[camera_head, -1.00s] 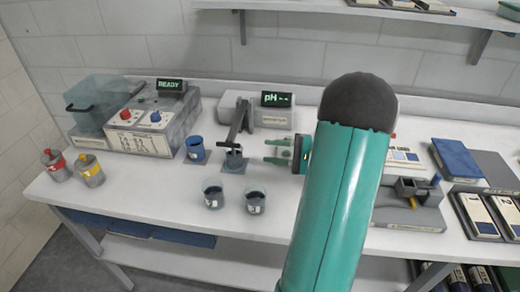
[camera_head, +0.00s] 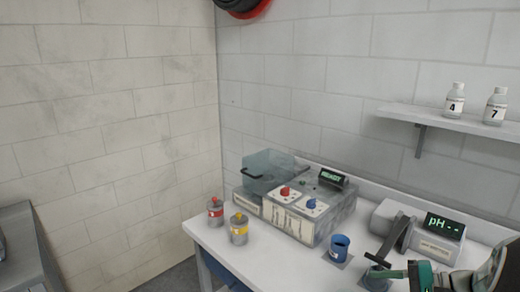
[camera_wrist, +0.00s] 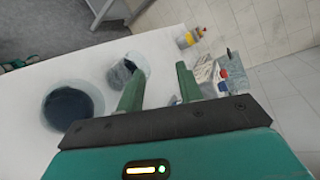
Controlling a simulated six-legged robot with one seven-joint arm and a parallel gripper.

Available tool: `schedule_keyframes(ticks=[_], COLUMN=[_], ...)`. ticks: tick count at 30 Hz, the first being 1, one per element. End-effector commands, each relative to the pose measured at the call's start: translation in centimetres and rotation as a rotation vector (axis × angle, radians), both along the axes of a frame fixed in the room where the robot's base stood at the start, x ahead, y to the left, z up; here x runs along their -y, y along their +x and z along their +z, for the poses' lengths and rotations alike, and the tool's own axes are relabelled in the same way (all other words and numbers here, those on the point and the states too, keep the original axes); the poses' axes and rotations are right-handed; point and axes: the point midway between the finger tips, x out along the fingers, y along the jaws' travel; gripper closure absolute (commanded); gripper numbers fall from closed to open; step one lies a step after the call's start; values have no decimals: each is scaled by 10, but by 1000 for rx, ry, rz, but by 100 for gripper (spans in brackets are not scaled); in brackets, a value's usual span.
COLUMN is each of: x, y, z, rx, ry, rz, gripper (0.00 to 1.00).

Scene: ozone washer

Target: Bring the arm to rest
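My gripper (camera_wrist: 158,88) shows its two green fingers spread apart in the wrist view, with nothing held between them. Two glass beakers with dark liquid, a larger one (camera_wrist: 72,105) and a smaller one (camera_wrist: 126,72), show left of the fingers on the white bench. In the head view my green arm and part of the gripper (camera_head: 408,274) are at the lower right corner, cut off by the frame. They are in front of the pH meter (camera_head: 438,247) and its dark probe arm (camera_head: 390,240).
The washer unit (camera_head: 295,215) with red and blue knobs stands on the bench beside a clear tank (camera_head: 272,170). A blue cup (camera_head: 340,247), a red-labelled can (camera_head: 215,212) and a yellow-labelled can (camera_head: 239,229) stand nearby. A shelf (camera_head: 450,118) holds two white bottles.

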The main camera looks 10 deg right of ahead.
Motion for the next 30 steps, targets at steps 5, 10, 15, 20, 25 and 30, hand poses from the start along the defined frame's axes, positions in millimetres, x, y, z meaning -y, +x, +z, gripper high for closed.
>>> schedule_keyframes(ticks=[5, 10, 15, 20, 25, 30], x=[-80, -130, -161, -178, -188, -193], y=[-16, -42, -68, -87, -100, -104], z=[12, 17, 23, 34, 50, 61], rx=[-94, -127, -87, 18, 179, 287], ry=[-260, -536, -828, -1100, -1347, -1469], rz=[216, 370, 479, 538, 556, 547], gripper=[64, 64, 64, 64, 64, 64])
